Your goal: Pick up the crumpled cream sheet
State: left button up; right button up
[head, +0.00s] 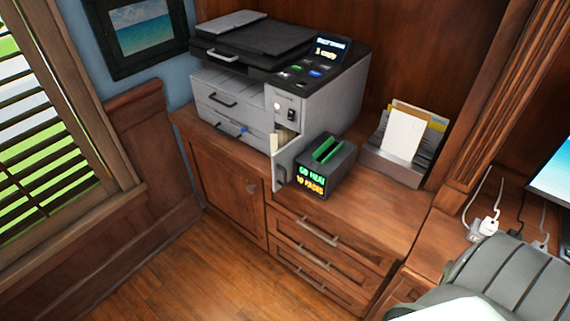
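A small cream piece, likely the crumpled cream sheet (276,143), shows in the opening at the printer's lower front corner. It is partly hidden by the printer's body and the open flap, and its full shape cannot be made out. The grey and black printer (315,103) stands on the wooden cabinet. Its narrow grey flap (287,161) stands open beside the opening. Neither of my grippers is in view.
A dark box with a green slot and lit lettering (324,168) stands close to the flap. A paper holder (383,160) with a white sheet is farther right. White plugs and cables (488,227) lie at right. The cabinet top (385,212) is clear in front of the holder.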

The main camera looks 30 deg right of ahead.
aim_at(281, 137)
jog(key=i+j+z, duration=0.1)
jog(key=z, duration=0.3)
jog(key=i+j+z, duration=0.1)
jog(key=z, duration=0.3)
jog(key=i+j+z, duration=0.1)
jog(key=z, duration=0.35)
jog(key=j, duration=0.1)
